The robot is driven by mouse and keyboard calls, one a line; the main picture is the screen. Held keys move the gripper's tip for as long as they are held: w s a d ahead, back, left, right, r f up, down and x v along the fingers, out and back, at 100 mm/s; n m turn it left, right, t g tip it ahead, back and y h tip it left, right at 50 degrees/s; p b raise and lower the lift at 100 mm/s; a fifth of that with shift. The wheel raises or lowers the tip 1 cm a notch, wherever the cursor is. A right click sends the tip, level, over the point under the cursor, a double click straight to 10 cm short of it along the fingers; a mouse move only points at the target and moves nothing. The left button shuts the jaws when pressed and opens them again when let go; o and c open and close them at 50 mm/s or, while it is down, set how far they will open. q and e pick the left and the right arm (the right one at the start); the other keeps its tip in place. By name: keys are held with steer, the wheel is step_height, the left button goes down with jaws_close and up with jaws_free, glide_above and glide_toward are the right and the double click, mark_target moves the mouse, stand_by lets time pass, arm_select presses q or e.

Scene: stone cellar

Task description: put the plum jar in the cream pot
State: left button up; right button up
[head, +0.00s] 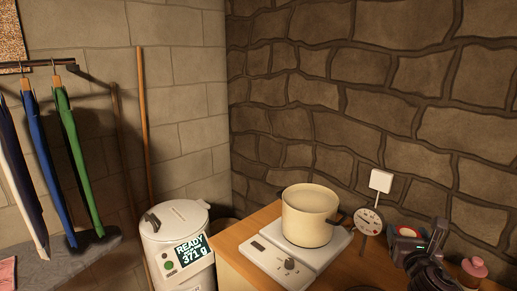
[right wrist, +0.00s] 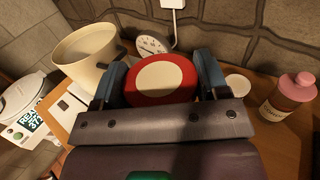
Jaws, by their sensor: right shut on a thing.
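The cream pot (head: 308,222) stands upright and open on a white hot plate, and shows at upper left in the right wrist view (right wrist: 82,62). My right gripper (head: 408,238) is to the right of the pot and apart from it. In the right wrist view its blue-padded fingers (right wrist: 163,82) are shut on a round red thing with a cream disc on top (right wrist: 180,90). I cannot tell whether this is the plum jar. My left gripper is not in view.
The white hot plate (head: 280,265) sits on a wooden counter (head: 232,250). A dial gauge (head: 369,221) stands right of the pot, before the stone wall. A white cup (right wrist: 238,84) is near the pink jar. A white bin with a display (head: 165,226) stands left of the counter.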

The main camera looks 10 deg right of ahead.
steer(key=s+a+f+n+y+b, duration=0.1)
steer(key=s+a+f+n+y, duration=0.1)
steer(key=a, duration=0.8)
steer(key=s+a+f+n+t+y+b, duration=0.1)
steer(key=s+a+f+y, duration=0.2)
steer(key=a, duration=0.8)
steer(key=s+f, duration=0.2)
steer(key=s, duration=0.2)
steer(key=shift+a+n+y, duration=0.2)
steer(key=shift+n+y, duration=0.2)
steer(key=shift+r, duration=0.1)
